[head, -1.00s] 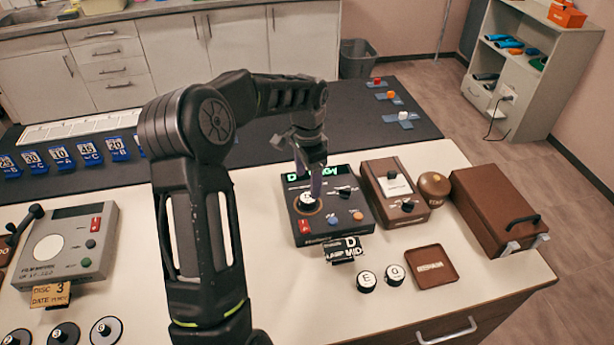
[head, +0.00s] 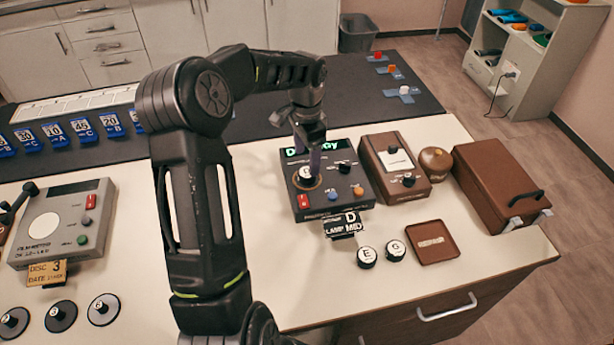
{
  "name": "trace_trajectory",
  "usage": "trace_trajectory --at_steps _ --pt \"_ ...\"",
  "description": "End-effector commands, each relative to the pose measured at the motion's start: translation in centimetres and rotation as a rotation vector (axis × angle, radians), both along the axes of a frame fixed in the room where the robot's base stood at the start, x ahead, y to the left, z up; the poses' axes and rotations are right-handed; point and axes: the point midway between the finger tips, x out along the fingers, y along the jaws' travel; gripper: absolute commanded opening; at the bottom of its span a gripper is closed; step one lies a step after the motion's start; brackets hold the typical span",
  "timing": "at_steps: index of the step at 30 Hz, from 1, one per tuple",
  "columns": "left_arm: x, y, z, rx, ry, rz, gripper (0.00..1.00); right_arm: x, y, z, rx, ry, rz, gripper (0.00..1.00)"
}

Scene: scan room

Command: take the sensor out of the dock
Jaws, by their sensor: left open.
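A dark box-shaped dock (head: 355,193) with a lit green display stands on the white counter. A small round sensor (head: 305,173) with a white marked top sits in the round socket at its left. My left gripper (head: 309,162) comes down from above with its fingers open at the sensor. One finger partly hides it, and I cannot tell whether the fingers touch it. Two loose round sensors, marked E (head: 367,256) and G (head: 396,250), rest on the counter in front of the dock. My right gripper is not in view.
A brown device (head: 395,165), a brown knob (head: 436,160), a brown case (head: 497,180) and a square brown tray (head: 432,242) are to the right. A grey machine (head: 63,224) and several discs are left.

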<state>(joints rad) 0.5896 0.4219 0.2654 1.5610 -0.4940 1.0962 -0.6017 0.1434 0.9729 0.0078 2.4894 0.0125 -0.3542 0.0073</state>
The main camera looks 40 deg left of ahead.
Motion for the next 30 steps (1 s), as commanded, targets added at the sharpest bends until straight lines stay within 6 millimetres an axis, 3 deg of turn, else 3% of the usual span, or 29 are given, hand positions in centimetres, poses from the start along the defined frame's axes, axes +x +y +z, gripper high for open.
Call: trace_trajectory --at_steps 4,13,30 --pt "0.0 0.0 -0.9 0.000 0.001 0.000 0.70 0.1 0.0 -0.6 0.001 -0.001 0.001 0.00" --pt "0.3 0.0 -5.1 0.000 0.001 0.000 0.70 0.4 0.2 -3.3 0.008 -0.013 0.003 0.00" --pt "0.3 0.0 -5.2 0.000 0.000 0.000 0.70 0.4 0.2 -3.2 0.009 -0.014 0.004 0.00"
